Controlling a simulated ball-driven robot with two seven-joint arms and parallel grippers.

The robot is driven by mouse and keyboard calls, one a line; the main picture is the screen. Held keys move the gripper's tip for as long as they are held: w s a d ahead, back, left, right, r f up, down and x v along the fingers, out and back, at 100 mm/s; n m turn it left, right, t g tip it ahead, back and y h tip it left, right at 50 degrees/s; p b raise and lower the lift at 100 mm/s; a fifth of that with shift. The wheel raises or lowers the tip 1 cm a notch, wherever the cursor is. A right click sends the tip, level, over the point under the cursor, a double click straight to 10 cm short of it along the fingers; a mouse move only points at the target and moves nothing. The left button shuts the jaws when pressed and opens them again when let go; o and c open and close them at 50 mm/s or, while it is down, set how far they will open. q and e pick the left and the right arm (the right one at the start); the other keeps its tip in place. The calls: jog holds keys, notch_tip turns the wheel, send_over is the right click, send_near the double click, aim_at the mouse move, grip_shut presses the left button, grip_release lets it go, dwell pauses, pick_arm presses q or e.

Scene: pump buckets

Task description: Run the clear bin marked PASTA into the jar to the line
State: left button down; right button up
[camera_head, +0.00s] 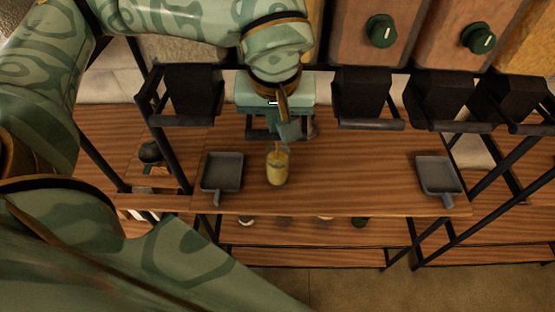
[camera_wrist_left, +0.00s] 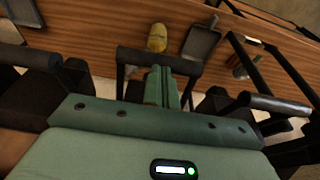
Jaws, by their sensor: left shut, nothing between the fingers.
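A small jar (camera_head: 277,172) with yellow contents stands on the wooden counter, below the row of black dispenser outlets. It also shows in the wrist view (camera_wrist_left: 157,38), just beyond my fingers. I cannot make out a fill line on it. My left gripper (camera_head: 288,131) is shut with nothing between its fingers, above and behind the jar, and apart from it. In the wrist view its closed fingers (camera_wrist_left: 164,88) reach over a black lever bar (camera_wrist_left: 159,60); I cannot tell whether they touch. My gripper hides the outlet behind the jar. No PASTA label is readable. My right gripper is not in view.
Black outlets with lever bars flank my left gripper, one to the left (camera_head: 190,92) and several to the right (camera_head: 362,97). Grey scoop trays lie left (camera_head: 222,170) and right (camera_head: 438,174) of the jar.

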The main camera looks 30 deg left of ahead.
pick_arm(q)
jog(key=p+v, duration=0.1)
jog(key=v, duration=0.1)
jog(key=p+v, duration=0.2)
jog(key=w+p+v, duration=0.1)
jog(key=v, duration=0.1)
jog(key=shift+a+r+p, duration=0.25)
jog(key=shift+r+p, duration=0.15)
jog(key=p+v, duration=0.2)
jog(key=v, duration=0.1)
jog(key=w+p+v, duration=0.1)
jog(key=shift+s+a+r+p, duration=0.1)
jog(key=shift+a+r+p, duration=0.15)
jog(key=shift+r+p, duration=0.25)
